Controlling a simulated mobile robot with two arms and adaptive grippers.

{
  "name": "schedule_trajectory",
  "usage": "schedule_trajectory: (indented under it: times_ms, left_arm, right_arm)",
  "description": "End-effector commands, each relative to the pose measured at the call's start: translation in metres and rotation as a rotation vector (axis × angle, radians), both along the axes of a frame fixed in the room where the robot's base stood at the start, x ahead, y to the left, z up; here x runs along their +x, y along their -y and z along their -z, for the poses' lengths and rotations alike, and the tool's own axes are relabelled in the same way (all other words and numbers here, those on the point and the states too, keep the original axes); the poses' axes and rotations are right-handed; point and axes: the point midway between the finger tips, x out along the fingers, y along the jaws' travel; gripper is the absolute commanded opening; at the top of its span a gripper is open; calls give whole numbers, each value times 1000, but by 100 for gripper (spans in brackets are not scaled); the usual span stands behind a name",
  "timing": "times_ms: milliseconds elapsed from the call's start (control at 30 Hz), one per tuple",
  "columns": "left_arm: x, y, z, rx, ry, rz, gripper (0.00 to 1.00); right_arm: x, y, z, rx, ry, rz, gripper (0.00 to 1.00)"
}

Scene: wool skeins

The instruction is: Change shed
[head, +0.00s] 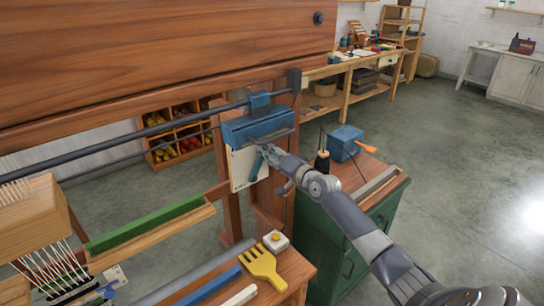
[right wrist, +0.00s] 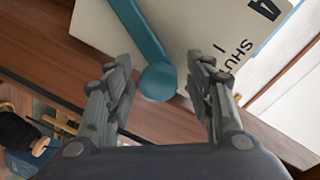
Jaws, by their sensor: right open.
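A blue housing (head: 256,126) sits on the loom's right side, with a pale plate (head: 240,167) below it. In the right wrist view the plate (right wrist: 200,32) carries black lettering, partly cut off, with "SHU" and a "4" readable. A teal lever (head: 257,168) lies against the plate. Its rounded end (right wrist: 158,82) shows between my right gripper's fingers. My right gripper (right wrist: 160,68) is open around this end, with gaps visible on both sides. It also shows beside the lever in the head view (head: 274,170). My left gripper is not in view.
Open floor extends right.

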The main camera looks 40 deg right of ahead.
Motion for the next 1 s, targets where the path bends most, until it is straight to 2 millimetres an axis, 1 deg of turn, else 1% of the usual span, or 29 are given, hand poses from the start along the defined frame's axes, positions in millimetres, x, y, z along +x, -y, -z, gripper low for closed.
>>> schedule_trajectory:
  times_ms: [33, 167, 267, 500, 700, 833, 1000]
  left_arm:
    - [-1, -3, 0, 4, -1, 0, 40]
    - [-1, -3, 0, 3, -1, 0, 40]
    - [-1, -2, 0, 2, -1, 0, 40]
    - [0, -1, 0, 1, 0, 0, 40]
    - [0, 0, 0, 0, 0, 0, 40]
    - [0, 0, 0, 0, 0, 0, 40]
    - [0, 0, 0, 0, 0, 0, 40]
  right_arm:
    - [-1, 0, 1, 0, -1, 0, 49]
    - [-7, -1, 1, -1, -2, -1, 49]
    - [-19, 0, 1, 0, -4, -2, 49]
    - [-64, 1, -5, -2, -3, -1, 49]
    - [-96, 1, -8, -2, -3, -2, 49]
    - [-110, 1, -10, 0, -2, -1, 49]
    - [-118, 1, -12, 0, -1, -1, 49]
